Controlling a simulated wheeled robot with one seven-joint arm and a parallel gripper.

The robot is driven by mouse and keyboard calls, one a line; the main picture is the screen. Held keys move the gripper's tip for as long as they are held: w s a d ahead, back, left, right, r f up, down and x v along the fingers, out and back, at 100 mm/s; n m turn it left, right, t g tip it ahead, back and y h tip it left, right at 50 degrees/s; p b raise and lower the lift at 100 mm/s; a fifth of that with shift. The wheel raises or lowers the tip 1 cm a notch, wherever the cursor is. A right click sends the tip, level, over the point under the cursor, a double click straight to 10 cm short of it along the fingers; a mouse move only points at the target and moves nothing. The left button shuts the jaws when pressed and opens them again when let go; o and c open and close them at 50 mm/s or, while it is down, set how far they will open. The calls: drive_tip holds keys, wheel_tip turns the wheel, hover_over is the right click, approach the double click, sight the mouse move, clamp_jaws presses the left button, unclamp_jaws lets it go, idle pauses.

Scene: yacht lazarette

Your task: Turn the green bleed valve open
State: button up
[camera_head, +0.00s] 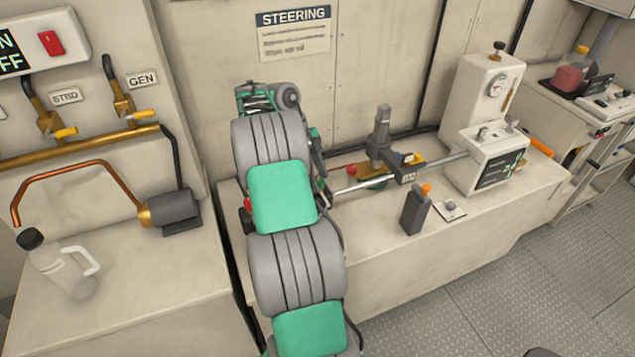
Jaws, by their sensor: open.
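My grey and green arm rises through the middle of the view and hides the bench's left part. My gripper does not show; the arm's end seems hidden behind its own links.
A white pump unit with a gauge (493,88) stands at the bench's right. A dark bottle with an orange top (415,210) and a small plate with a knob (450,209) are near the front edge. The right floor (500,290) is mostly open.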

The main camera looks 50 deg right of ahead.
drive_tip(key=shift+c, duration=0.4)
clamp_jaws()
